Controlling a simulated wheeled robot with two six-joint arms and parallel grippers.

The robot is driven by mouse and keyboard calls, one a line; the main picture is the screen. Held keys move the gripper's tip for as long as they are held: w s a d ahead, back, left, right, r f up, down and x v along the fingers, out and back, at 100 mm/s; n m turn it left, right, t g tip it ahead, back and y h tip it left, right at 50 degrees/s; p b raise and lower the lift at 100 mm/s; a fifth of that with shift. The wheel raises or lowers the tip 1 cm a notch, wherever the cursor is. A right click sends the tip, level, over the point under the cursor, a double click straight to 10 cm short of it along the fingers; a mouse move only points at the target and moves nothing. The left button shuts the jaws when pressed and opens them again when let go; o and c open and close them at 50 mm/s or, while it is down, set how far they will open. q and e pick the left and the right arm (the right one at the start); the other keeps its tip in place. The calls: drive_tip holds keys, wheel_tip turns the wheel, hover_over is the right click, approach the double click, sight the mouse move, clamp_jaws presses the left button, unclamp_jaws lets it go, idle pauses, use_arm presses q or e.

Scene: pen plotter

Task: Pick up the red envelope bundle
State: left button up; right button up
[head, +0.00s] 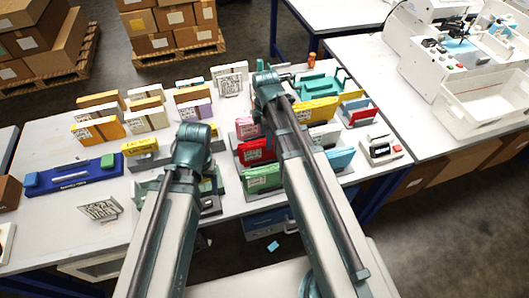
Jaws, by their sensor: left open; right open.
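A red bundle (254,151) with a pale label stands upright in a dark holder near the table's middle, between a pink bundle (247,128) and a green one (262,178). Its right end is partly hidden by my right arm. Another red item (361,114) stands farther right in a holder. My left gripper (194,143) is at the end of the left arm, left of the red bundle. My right gripper (267,84) is beyond the bundle, toward the back. Both are open; their fingers are hard to make out. Neither visibly holds anything.
The white table (50,150) carries several bundles in holders, a blue tray (72,177) at left and a small device (381,149) at right. A side table holds a white bin (480,108) and machines. Boxes on pallets stand behind.

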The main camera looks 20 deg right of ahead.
sight(264, 142)
use_arm(q)
wheel_tip(264, 142, down, 5)
drive_tip(key=b, duration=0.4)
use_arm(e)
drive_tip(key=f, duration=0.5)
drive_tip(key=shift+a, duration=0.2)
use_arm(q)
drive_tip(key=shift+r, duration=0.1)
use_arm(e)
drive_tip(key=shift+r, duration=0.1)
clamp_jaws()
